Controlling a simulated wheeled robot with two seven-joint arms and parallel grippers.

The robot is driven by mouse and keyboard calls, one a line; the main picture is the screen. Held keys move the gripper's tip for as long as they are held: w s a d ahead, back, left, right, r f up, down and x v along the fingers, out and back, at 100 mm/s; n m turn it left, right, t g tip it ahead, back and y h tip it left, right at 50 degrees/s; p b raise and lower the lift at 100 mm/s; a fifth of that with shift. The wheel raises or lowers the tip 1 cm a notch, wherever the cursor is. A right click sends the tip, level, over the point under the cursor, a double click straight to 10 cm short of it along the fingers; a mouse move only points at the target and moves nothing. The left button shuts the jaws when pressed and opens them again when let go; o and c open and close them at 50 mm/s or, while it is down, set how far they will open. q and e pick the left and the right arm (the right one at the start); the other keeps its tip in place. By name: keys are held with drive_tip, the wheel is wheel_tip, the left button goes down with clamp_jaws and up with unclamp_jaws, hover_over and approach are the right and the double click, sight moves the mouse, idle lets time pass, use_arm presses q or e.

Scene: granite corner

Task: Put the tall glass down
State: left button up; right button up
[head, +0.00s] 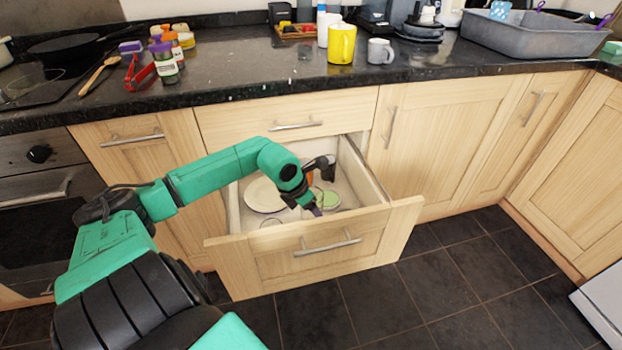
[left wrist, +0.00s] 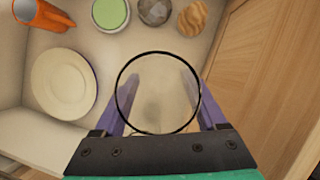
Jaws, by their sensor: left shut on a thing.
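The tall glass (left wrist: 158,92) is clear, with a dark round rim. In the left wrist view I look into its mouth, between the two purple fingers of my left gripper (left wrist: 158,104), which is shut on it. In the head view my left gripper (head: 314,207) points down into the open drawer (head: 372,189), near its front panel. I cannot clearly make out the glass there. Whether its base touches the drawer floor is not visible. My right gripper is in neither view.
The wooden drawer front (left wrist: 265,75) is close beside the glass. A yellow mug (head: 341,44) stands on the dark counter.

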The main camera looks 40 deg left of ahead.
use_arm(q)
wheel_tip(320, 180, down, 8)
drive_tip(key=shift+f+b, duration=0.2)
drive_tip(key=shift+b, duration=0.45)
drive_tip(key=shift+f, duration=0.2)
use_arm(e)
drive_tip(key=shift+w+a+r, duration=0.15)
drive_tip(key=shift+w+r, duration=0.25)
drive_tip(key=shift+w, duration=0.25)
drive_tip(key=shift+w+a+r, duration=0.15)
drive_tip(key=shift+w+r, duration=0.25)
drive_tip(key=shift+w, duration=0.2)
use_arm(q)
drive_tip(key=shift+f, duration=0.1)
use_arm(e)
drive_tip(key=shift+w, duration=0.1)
use_arm(q)
drive_tip(key=o, duration=1.5)
drive_tip(key=shift+o, duration=0.2)
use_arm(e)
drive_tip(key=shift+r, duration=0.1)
